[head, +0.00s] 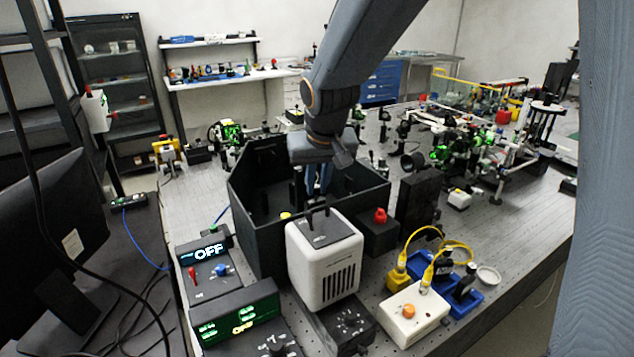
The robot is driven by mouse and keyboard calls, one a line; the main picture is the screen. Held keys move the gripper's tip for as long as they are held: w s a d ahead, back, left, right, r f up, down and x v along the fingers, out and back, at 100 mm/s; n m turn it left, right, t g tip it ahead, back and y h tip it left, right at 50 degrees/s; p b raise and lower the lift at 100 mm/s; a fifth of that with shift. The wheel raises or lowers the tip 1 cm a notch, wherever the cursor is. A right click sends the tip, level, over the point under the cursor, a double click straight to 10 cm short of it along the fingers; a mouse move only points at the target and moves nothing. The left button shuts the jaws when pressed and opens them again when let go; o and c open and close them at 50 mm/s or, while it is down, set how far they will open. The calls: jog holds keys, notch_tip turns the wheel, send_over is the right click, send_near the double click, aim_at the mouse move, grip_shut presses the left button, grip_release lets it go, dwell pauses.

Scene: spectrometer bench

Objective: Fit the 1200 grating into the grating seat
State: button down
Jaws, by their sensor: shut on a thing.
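My gripper (319,186) reaches down into the open black spectrometer box (252,222) in the middle of the bench. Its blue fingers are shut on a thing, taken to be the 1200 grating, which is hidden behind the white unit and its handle. The grating seat is not visible; the box's front wall and the white unit cover the floor there, so I cannot tell whether the held thing touches it. A blue tray (474,303) at the front right holds dark upright pieces (465,284); their labels are not readable.
The white vented unit (322,263) stands directly in front of the box. A dark block with a red knob (380,216) is to its right. A white box with an orange button (410,311) and yellow cables stands front right. An "OFF" controller (208,254) is left.

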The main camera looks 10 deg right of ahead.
jog(key=shift+f+b, duration=0.4)
jog(key=shift+f, duration=0.35)
jog(key=c, duration=1.7)
grip_release()
jog(key=shift+o, duration=0.2)
jog(key=b+v, duration=0.1)
jog(key=v, duration=0.6)
jog(key=shift+r+b, duration=0.4)
jog(key=shift+s, duration=0.15)
